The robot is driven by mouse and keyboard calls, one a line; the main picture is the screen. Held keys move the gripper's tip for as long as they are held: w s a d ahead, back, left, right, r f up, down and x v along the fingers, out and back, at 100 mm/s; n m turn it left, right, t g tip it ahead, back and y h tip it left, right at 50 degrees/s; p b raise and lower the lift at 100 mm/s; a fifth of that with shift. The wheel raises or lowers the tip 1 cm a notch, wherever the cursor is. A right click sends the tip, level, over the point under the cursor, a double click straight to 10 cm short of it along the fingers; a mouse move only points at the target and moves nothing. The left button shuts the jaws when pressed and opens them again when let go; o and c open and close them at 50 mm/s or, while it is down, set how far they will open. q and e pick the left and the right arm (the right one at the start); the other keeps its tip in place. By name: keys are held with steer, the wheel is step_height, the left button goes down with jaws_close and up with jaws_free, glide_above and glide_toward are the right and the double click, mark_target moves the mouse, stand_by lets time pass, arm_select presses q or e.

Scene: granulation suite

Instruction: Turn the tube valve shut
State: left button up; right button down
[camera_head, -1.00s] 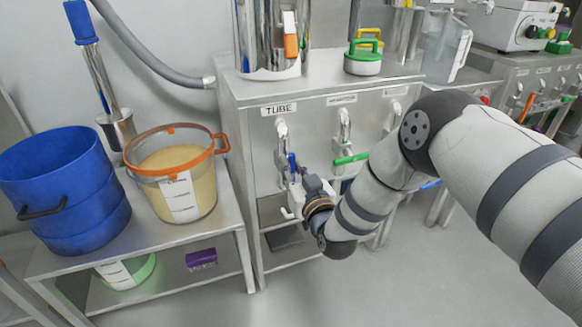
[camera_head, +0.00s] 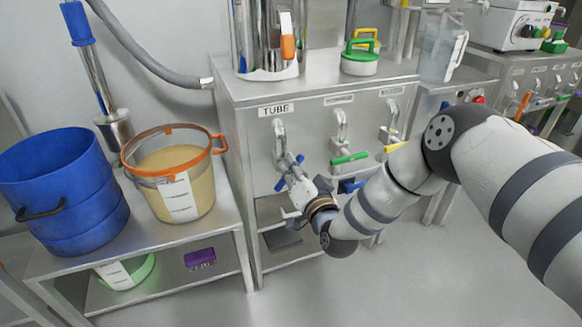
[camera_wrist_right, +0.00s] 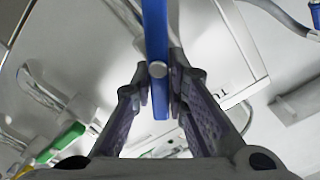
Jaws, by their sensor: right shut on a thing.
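The tube valve (camera_head: 279,130) hangs on the front of the steel cabinet, below the label "TUBE" (camera_head: 276,110). Its blue handle (camera_head: 280,185) shows slanted in the head view, partly hidden by my right gripper (camera_head: 290,172). In the right wrist view the blue handle (camera_wrist_right: 156,35) runs between the two fingers of my right gripper (camera_wrist_right: 160,88), with a round pale pin on it. The right gripper is shut on this handle. My left gripper is not in view.
A valve with a green handle (camera_head: 349,158) is close to the right, and one with a yellow handle (camera_head: 395,147) stands beyond it. On the left, a low steel table bears a blue tub (camera_head: 65,190) and a clear orange-rimmed bucket (camera_head: 190,190).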

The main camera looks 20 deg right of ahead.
steer(key=shift+s+d+f+m+b, duration=0.15)
steer(key=shift+f+m+b, duration=0.2)
steer(key=shift+m, duration=1.3)
steer(key=shift+w+d+f+m+b, duration=0.15)
steer(key=shift+m+b, duration=0.35)
steer(key=shift+m, duration=1.2)
steer(key=shift+s+d+f+m+b, duration=0.15)
steer(key=shift+f+m+b, duration=0.25)
steer(key=shift+m, duration=1.25)
steer(key=c, duration=1.5)
jaws_free()
steer(key=shift+c, duration=0.2)
steer(key=shift+r, duration=0.1)
steer(key=s, duration=1.2)
steer(key=shift+d, duration=0.15)
